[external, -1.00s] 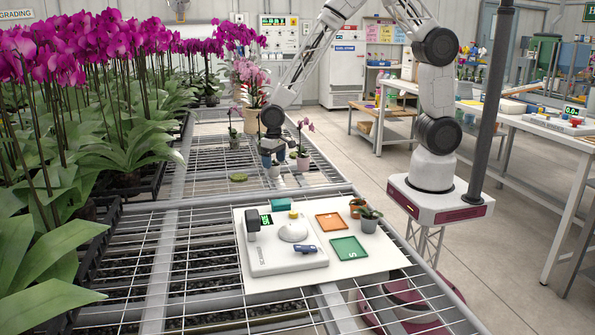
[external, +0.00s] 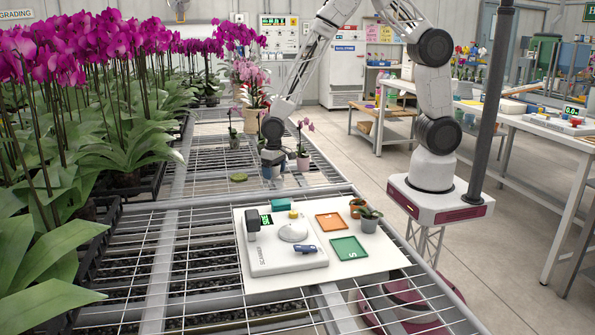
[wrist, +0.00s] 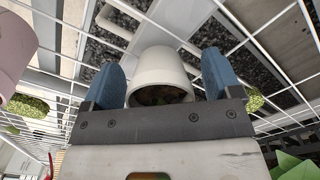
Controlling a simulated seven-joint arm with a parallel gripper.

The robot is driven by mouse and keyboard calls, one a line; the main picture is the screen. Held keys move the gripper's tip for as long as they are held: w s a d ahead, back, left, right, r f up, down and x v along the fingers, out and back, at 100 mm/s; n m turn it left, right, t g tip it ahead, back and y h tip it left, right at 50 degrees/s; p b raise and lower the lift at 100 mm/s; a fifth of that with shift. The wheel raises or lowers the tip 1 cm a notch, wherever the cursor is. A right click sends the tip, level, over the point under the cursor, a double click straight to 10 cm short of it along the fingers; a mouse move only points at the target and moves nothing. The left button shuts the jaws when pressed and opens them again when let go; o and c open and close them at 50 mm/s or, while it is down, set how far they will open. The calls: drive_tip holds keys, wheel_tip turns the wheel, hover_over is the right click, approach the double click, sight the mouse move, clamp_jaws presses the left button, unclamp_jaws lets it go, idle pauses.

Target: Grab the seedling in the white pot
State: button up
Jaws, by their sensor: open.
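The white pot (wrist: 158,68) is between the two blue fingers of my gripper (wrist: 161,62) in the wrist view. A narrow gap shows on each side, so the fingers stand around the pot, open. Its dark mouth faces the camera, and little of the seedling can be made out inside. In the external view my gripper (external: 272,170) is low over the far wire bench, and the arm and fingers mostly hide the pot.
A mauve pot with an orchid (external: 303,163) stands close to the right of my gripper. The white board (external: 380,252) with scale and trays is nearer the camera.

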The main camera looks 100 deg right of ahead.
drive_tip(key=c, duration=1)
drive_tip(key=shift+r, duration=0.1)
drive_tip(key=shift+r, duration=4.95)
